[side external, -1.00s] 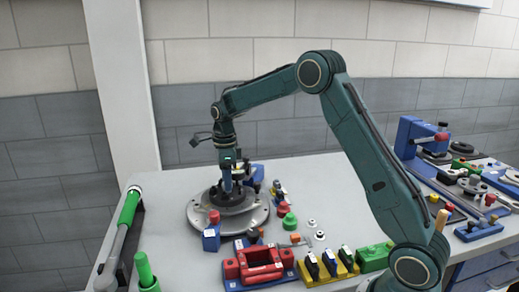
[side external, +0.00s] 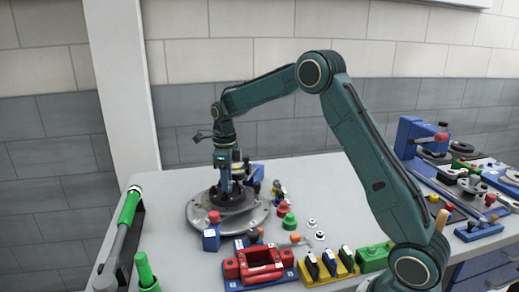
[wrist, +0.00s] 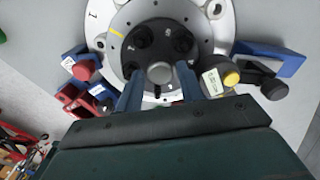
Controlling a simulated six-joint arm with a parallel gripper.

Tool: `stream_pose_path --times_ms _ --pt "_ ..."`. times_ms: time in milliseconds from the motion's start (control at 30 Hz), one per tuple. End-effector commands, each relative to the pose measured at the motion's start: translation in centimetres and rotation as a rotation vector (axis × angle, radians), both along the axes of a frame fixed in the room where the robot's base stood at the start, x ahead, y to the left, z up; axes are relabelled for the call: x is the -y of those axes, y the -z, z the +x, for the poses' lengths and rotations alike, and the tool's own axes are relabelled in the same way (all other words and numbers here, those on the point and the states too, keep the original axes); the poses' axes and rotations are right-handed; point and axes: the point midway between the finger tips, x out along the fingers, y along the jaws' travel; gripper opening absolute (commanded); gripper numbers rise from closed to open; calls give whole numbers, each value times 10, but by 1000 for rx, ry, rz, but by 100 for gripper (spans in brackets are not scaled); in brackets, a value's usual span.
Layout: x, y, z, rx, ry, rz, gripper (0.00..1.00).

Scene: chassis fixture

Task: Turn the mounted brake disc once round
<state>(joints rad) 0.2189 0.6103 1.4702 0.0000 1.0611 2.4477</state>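The mounted brake disc appears as a dark round disc with holes and a yellow mark (wrist: 117,34). It lies flat on a silver round plate (wrist: 224,31) and also shows in the side view (side external: 238,201). A silver centre knob (wrist: 160,72) stands in its middle. My gripper (wrist: 159,82) points down over the disc, its two blue fingers apart on either side of the knob, with a gap seen at each side. In the side view my gripper (side external: 226,189) is low over the disc's middle. Whether the fingertips touch the disc cannot be told.
A red block fixture (side external: 262,264) and a yellow rack (side external: 328,266) are in front. A green-handled tool (side external: 130,207) lies at the left table edge.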

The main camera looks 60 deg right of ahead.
Motion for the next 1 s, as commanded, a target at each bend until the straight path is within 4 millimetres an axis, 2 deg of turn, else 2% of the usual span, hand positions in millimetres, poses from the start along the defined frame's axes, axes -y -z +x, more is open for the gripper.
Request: stream_pose_path --times_ms 167,500,800,933,1000 --pt "0 0 0 0 54 0 38" --pt "0 0 0 0 272 0 38" --pt "0 0 0 0 297 0 38" --pt "0 0 0 0 297 0 13" --pt "0 0 0 0 296 0 9"
